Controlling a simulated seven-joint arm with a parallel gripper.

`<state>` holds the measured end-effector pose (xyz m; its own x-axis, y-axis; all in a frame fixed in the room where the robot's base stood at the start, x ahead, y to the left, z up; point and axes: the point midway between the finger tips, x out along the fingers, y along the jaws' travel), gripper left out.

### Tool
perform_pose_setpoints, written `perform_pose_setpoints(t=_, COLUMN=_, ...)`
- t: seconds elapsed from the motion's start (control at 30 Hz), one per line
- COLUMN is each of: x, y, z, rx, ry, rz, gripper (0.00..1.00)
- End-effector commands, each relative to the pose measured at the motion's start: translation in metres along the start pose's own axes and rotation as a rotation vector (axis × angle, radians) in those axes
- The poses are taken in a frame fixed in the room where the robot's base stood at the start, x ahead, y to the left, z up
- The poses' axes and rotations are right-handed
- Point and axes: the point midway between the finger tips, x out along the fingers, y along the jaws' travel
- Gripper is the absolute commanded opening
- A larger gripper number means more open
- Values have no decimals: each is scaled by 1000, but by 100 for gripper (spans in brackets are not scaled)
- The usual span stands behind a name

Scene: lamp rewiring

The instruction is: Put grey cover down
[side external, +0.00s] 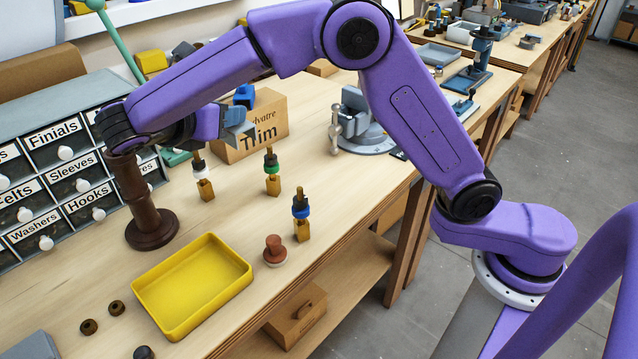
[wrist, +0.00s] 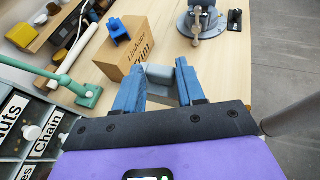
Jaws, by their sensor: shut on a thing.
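The grey cover (wrist: 160,74) is a small smooth grey piece, held between the blue fingertips of my gripper (wrist: 160,69) in the wrist view. The gripper is shut on it, one finger on each side. In the side view my gripper (side external: 238,124) is high above the bench, left of centre, in front of the cardboard box (side external: 262,127). The fingers point to the right, and the cover is hard to tell from them there. The cover is in the air, clear of the bench top.
A yellow tray (side external: 192,283) lies empty at the front. Three brass sockets with white, green (side external: 272,174) and blue rings stand mid-bench. A brown lamp post (side external: 140,200) stands beside the labelled drawers (side external: 60,160). A vise (side external: 357,120) sits behind.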

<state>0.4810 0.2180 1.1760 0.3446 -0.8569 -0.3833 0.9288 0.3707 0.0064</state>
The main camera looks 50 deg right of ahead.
Motion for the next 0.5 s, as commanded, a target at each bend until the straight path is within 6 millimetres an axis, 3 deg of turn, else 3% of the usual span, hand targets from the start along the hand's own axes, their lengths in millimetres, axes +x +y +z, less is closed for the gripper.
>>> perform_pose_setpoints(t=0.27, x=56, y=-29, z=8, rx=85, ry=-3, rz=-226, gripper=7)
perform_pose_setpoints(t=0.37, x=81, y=-49, z=13, rx=137, ry=-3, rz=-353, gripper=7)
perform_pose_setpoints(t=0.5, x=122, y=-91, z=21, rx=244, ry=-4, rz=-615, gripper=7)
